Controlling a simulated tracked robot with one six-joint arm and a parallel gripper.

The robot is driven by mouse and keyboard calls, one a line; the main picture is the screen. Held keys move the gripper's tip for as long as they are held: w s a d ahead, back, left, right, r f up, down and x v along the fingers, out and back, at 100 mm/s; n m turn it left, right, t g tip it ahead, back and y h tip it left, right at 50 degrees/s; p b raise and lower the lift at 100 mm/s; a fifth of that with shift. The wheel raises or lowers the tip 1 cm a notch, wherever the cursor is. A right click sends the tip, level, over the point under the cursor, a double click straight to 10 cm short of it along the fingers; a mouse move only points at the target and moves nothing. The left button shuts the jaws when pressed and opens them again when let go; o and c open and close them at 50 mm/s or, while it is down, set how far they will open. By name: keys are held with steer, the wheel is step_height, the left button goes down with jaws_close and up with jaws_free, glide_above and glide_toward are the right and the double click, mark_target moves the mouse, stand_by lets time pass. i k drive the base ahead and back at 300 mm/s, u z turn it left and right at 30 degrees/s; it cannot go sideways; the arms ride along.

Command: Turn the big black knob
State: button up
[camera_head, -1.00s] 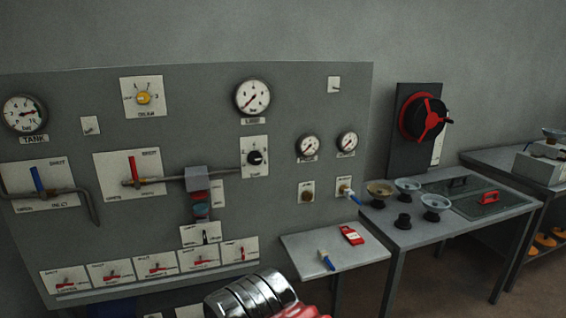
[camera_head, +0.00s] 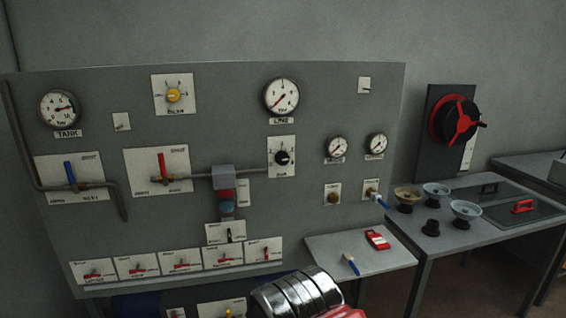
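The black knob (camera_head: 282,158) sits on a white plate (camera_head: 282,171) with a printed scale, on the grey panel below the upper right gauge. A small white mark shows on the knob. A pipe runs to the plate from the left. My arm (camera_head: 300,292) shows as a shiny metal part with red at the bottom edge of the picture, well below the knob and apart from it. My gripper's fingers are out of the picture.
The grey panel (camera_head: 110,228) carries gauges, levers and a yellow knob (camera_head: 173,95). A small shelf (camera_head: 335,243) holds a red device (camera_head: 377,239) and a blue-handled tool (camera_head: 351,264).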

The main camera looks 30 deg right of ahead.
mark_target(282, 158)
steer(key=u, duration=0.05)
steer(key=i, duration=1)
steer(key=z, duration=0.1)
